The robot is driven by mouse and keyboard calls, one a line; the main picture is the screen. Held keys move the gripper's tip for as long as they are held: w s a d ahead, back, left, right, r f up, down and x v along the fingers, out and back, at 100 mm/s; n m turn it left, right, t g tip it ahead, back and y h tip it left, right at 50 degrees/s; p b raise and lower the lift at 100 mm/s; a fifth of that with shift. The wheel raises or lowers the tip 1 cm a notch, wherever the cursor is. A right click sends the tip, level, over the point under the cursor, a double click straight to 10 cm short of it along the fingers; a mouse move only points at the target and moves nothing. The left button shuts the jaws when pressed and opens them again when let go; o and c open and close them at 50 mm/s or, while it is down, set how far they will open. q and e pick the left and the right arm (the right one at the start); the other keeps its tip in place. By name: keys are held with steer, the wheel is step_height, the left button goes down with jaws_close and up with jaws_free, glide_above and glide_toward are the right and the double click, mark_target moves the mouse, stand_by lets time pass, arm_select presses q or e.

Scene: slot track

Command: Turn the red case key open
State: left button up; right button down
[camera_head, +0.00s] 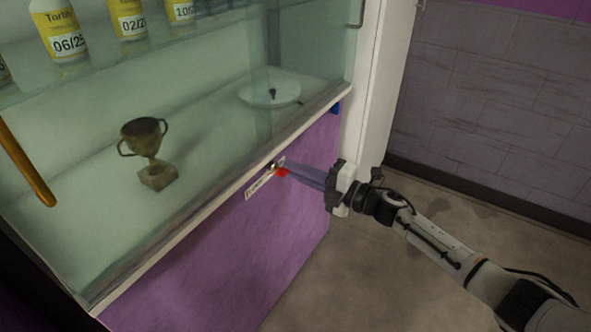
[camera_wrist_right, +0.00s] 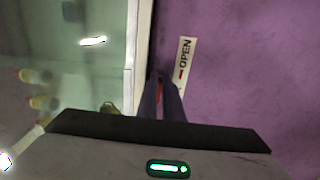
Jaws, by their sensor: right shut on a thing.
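The red case key (camera_head: 282,172) sits at the lock on the purple front of the glass display case (camera_head: 300,200), just under its edge. My right gripper (camera_head: 287,168) is shut on the key, its fingers reaching in from the right. In the right wrist view only a sliver of the red key (camera_wrist_right: 159,92) shows between the dark fingers (camera_wrist_right: 161,98). A white label (camera_head: 261,184) lies beside the lock; in the right wrist view the label (camera_wrist_right: 185,58) reads "OPEN" with a red mark. The left gripper is not in view.
Behind the glass stand a bronze trophy (camera_head: 150,150), a white round plate (camera_head: 268,93) with a small dark item, and yellow-labelled bottles (camera_head: 62,32) on the upper shelf. A white post (camera_head: 378,90) rises right of the case. Floor to the right is clear.

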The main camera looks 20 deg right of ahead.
steer(key=c, duration=1.9)
jaws_free()
arm_select(q)
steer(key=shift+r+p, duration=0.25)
steer(key=shift+p, duration=0.05)
arm_select(e)
steer(key=v, duration=1)
steer(key=shift+s+d, duration=0.15)
